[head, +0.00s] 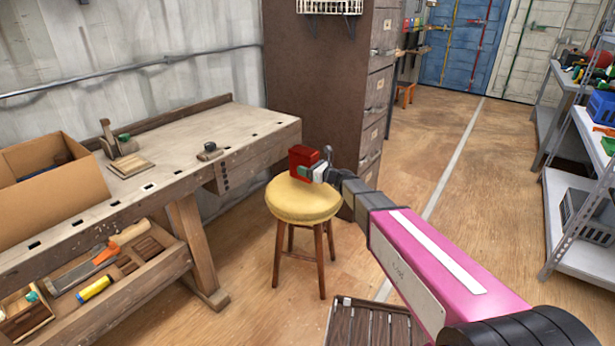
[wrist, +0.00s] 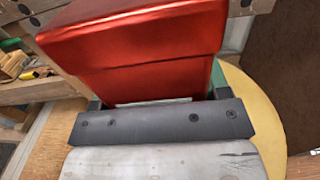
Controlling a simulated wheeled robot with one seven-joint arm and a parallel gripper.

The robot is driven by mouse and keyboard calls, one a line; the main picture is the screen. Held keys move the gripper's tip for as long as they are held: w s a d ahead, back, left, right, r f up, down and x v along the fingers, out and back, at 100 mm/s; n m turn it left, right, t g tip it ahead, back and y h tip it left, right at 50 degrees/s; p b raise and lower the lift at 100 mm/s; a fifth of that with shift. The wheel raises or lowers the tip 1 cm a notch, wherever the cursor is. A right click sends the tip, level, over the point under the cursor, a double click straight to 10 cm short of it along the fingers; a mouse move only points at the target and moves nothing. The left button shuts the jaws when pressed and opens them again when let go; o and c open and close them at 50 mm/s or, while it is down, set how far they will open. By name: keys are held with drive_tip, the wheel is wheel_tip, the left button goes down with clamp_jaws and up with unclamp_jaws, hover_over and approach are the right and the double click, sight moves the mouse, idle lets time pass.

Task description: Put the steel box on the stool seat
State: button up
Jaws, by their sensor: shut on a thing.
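The steel box is a shiny red lidded box (head: 303,158), and it fills the upper middle of the wrist view (wrist: 140,40). My gripper (head: 313,172) is shut on it; the gripper's dark crossbar shows below the box in the wrist view (wrist: 160,103). The stool has a round yellow seat (head: 300,207) and brown wooden legs. In the head view the box appears over the back part of the seat. The seat also shows at the right of the wrist view (wrist: 255,115), partly hidden by box and gripper. I cannot tell whether the box touches the seat.
A wooden workbench (head: 210,180) with a cardboard box (head: 60,205) and tools stands left of the stool. A brown cabinet (head: 325,90) rises close behind. A slatted crate (head: 370,322) lies on the floor below my arm. Shelving (head: 572,205) stands at right; open floor lies between.

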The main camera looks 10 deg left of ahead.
drive_tip(key=shift+f, duration=1.9)
drive_tip(key=shift+f, duration=0.15)
drive_tip(key=o, duration=1.3)
